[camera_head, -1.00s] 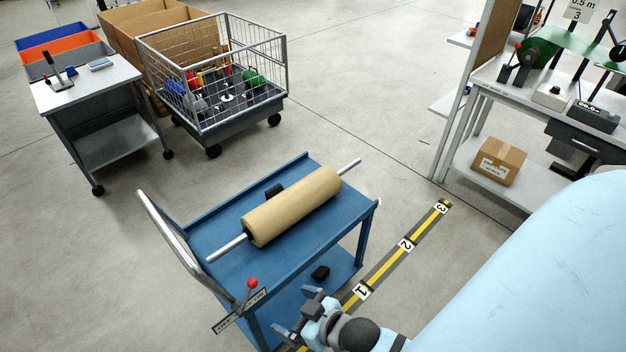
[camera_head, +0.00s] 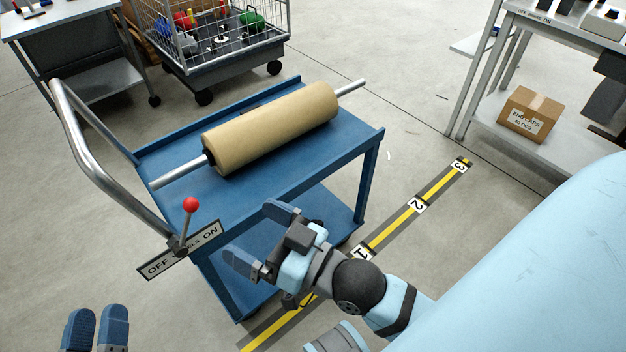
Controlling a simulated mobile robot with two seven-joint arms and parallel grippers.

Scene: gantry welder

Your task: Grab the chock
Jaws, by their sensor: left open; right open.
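The blue cart (camera_head: 178,226) stands in the middle and carries a tan roll (camera_head: 270,128) on a metal shaft. No chock shows clearly now; the black block behind the roll is largely or wholly hidden by it, and my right arm covers the place of the one on the lower shelf. My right gripper (camera_head: 260,237) is open and empty in front of the cart's near edge, with its blue fingertips apart. My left gripper (camera_head: 98,328) is open at the bottom left edge, away from the cart, with nothing seen between its fingers.
A red-knobbed lever (camera_head: 190,205) with an OFF/ON wheels plate and a bent metal handle (camera_head: 95,120) are at the cart's left end. A wire cage trolley (camera_head: 215,68) stands behind. A workbench with a carton (camera_head: 530,115) is right. Numbered floor tape (camera_head: 395,228) runs beside the cart.

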